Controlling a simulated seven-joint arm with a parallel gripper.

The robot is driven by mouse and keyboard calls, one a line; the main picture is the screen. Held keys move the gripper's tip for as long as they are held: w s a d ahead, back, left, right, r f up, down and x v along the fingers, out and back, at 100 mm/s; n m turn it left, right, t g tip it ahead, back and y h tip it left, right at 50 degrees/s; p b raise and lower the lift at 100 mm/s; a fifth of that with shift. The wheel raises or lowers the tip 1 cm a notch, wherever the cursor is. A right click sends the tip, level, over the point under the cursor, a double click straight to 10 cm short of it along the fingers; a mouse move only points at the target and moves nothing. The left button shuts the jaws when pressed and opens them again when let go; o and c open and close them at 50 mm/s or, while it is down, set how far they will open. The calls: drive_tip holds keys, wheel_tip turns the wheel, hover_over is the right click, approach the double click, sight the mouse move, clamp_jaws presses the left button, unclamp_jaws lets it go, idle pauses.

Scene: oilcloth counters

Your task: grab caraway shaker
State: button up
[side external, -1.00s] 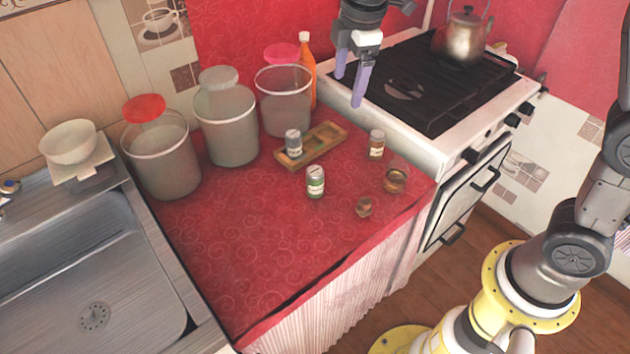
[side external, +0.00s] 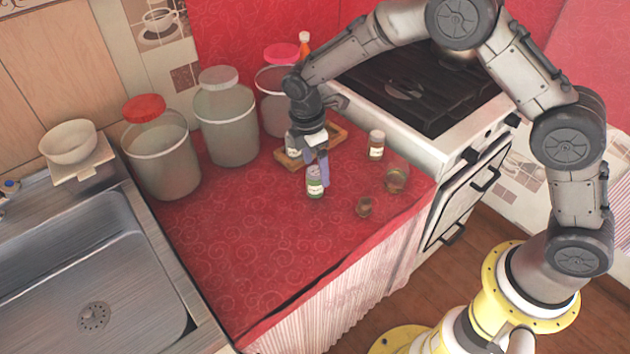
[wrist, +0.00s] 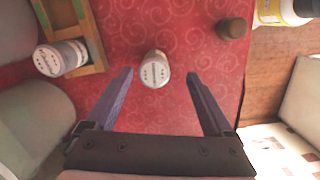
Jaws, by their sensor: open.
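In the wrist view the shaker's perforated top (wrist: 154,70) lies between the tips of my open gripper (wrist: 160,75), with space on both sides. A second shaker (side external: 293,147) stands in the wooden tray, partly hidden by my gripper; it also shows in the wrist view (wrist: 60,58). A third shaker with brown contents (side external: 376,145) stands near the stove. The labels are too small to read, so I cannot tell which is caraway.
The wooden tray (side external: 338,132) lies behind the green shaker. A glass jar (side external: 396,180) and a small brown object (side external: 364,207) stand to its right. Large canisters (side external: 225,125) line the back left. The front left cloth (side external: 235,260) is clear.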

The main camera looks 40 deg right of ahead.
sight(315, 179)
drive_tip(key=shift+w+d+f, duration=0.15)
drive_tip(key=shift+w+f, duration=0.05)
drive_tip(key=shift+f, duration=1.25)
drive_tip(key=shift+w+d+f, duration=0.1)
drive_tip(key=shift+w+f, duration=0.05)
drive_tip(key=shift+f, duration=1.3)
drive_tip(key=shift+c, duration=0.4)
clamp_jaws()
drive_tip(key=shift+r, duration=0.1)
